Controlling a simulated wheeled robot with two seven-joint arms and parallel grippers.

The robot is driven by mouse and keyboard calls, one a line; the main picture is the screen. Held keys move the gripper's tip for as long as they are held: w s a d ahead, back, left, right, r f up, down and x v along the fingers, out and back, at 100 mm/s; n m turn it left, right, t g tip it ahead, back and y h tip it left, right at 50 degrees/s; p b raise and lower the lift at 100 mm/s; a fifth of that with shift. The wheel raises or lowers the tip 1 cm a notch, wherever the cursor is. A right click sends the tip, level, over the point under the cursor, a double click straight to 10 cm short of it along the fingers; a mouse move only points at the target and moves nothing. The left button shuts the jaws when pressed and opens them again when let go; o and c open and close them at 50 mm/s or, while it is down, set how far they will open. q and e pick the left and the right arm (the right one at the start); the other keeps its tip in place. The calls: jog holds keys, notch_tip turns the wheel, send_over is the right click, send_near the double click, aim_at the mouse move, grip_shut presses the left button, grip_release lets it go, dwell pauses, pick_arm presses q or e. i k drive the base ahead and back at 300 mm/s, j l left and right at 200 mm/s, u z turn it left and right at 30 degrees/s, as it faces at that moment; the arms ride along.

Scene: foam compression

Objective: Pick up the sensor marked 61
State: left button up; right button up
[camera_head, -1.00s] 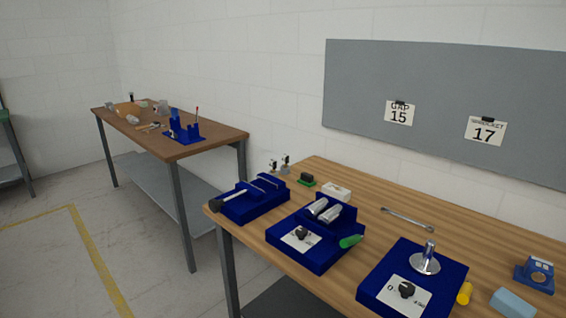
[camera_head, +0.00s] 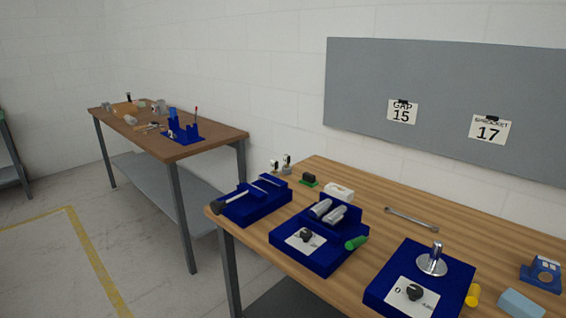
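No sensor with a readable 61 shows in the head view. Two small upright items (camera_head: 286,160) stand at the back left of the near table, too small to read. A small dark block on a green base (camera_head: 309,179) sits beside them. A blue block with a round face (camera_head: 544,270) stands at the far right; no number on it is legible. Neither of my grippers is in view.
The near wooden table (camera_head: 400,190) holds blue fixtures (camera_head: 318,238), a blue dial unit with a metal post (camera_head: 420,278), a wrench (camera_head: 411,217) and a light blue block (camera_head: 520,303). Another table (camera_head: 205,143) stands at the back left. The floor (camera_head: 45,265) there is clear.

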aim_at(287, 158)
jog(key=i+j+z, duration=0.1)
jog(key=j, duration=0.25)
jog(key=i+j, duration=0.3)
jog(key=i+j+z, duration=0.15)
jog(key=j, duration=0.3)
jog(key=i+j+z, duration=0.1)
jog(key=i+j, duration=0.15)
jog(key=j, duration=0.15)
